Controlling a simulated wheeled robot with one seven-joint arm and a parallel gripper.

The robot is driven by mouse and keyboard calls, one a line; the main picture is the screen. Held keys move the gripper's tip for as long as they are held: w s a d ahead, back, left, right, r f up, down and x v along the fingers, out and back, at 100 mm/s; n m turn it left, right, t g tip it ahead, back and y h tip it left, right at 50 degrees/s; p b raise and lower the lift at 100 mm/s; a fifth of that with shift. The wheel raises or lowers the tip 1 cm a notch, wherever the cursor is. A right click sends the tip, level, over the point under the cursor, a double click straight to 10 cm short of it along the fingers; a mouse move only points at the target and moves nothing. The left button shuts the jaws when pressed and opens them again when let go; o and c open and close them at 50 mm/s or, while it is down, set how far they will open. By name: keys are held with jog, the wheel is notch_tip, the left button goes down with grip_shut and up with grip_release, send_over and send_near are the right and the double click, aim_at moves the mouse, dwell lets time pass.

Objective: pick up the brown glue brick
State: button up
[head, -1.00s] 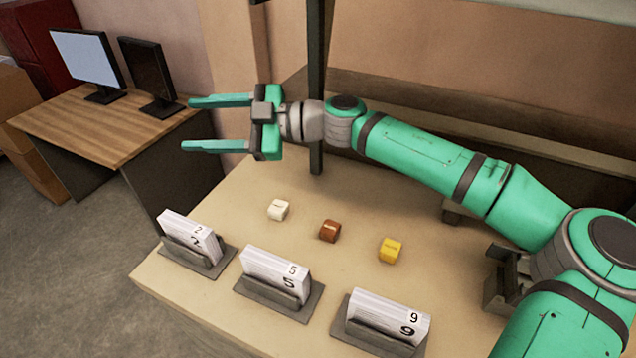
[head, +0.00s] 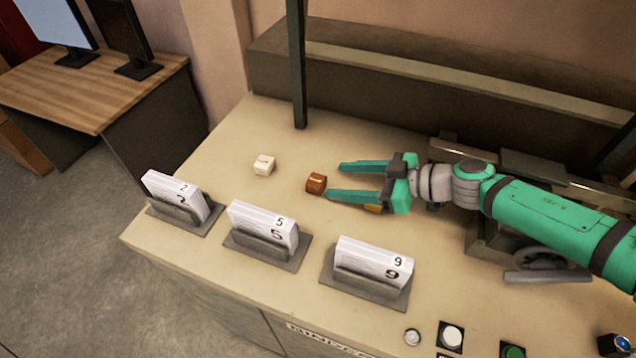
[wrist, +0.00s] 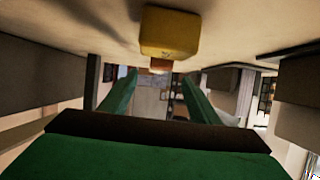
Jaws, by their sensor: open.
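The brown glue brick (head: 316,183) sits on the table between the white brick and my gripper in the head view. In the wrist view the brown brick (wrist: 161,65) shows small, partly hidden behind the yellow brick (wrist: 170,32). My gripper (head: 335,180) is open and empty, with its green fingers pointing left. The fingertips are close to the brown brick's right side; I cannot tell whether the nearer one touches it. The yellow brick (head: 373,209) is mostly hidden behind the near finger and palm in the head view.
A white brick (head: 264,165) stands left of the brown one. Three holders with numbered page stacks, 2 (head: 177,194), 5 (head: 263,226) and 9 (head: 373,262), line the front of the table (head: 235,130). A dark post (head: 297,65) rises behind. Buttons (head: 452,336) sit at the front right.

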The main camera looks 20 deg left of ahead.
aim_at(316, 180)
jog(key=shift+x, duration=3.15)
jog(key=c, duration=1.1)
